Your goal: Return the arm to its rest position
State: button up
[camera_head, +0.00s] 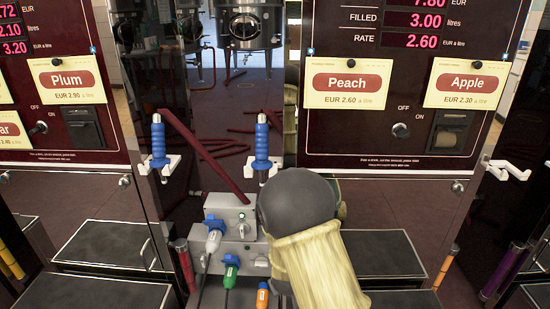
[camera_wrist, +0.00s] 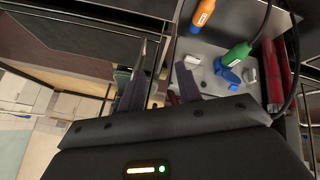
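My arm shows in the head view as a dark rounded joint (camera_head: 298,200) and a cream-sleeved link (camera_head: 318,268), low and right of centre, in front of a grey connector box (camera_head: 232,208). My gripper is hidden in the head view. In the wrist view my gripper (camera_wrist: 161,66) has its two dark fingers spread apart, with nothing seen between them. The green connector (camera_wrist: 237,55) and the orange connector (camera_wrist: 202,15) lie beyond the fingers, to the upper right, apart from them.
Two blue-handled nozzles (camera_head: 158,140) (camera_head: 262,140) stand upright in white holders. Pump panels with Plum (camera_head: 67,80), Peach (camera_head: 347,82) and Apple (camera_head: 468,83) cards stand left and right. Dark platforms (camera_head: 100,243) (camera_head: 380,252) flank the connector box. Dark cables curve near the connectors.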

jog(key=s+d+r+m+g+p, duration=0.1)
jog(key=s+d+r+m+p, duration=0.1)
jog(key=s+d+r, duration=0.3)
jog(key=s+d+r+m+g+y+p, duration=0.1)
jog(key=s+d+r+g, duration=0.1)
jog(key=s+r, duration=0.6)
jog(key=s+d+r+m+g+p, duration=0.1)
jog(key=s+d+r+m+p, duration=0.1)
jog(key=s+d+r, duration=0.3)
notch_tip(320, 180, up, 38)
jog(key=a+p, duration=0.1)
jog(key=p, duration=3.6)
jog(key=shift+s+a, duration=0.2)
jog(key=shift+s, duration=0.1)
jog(key=shift+r, duration=0.1)
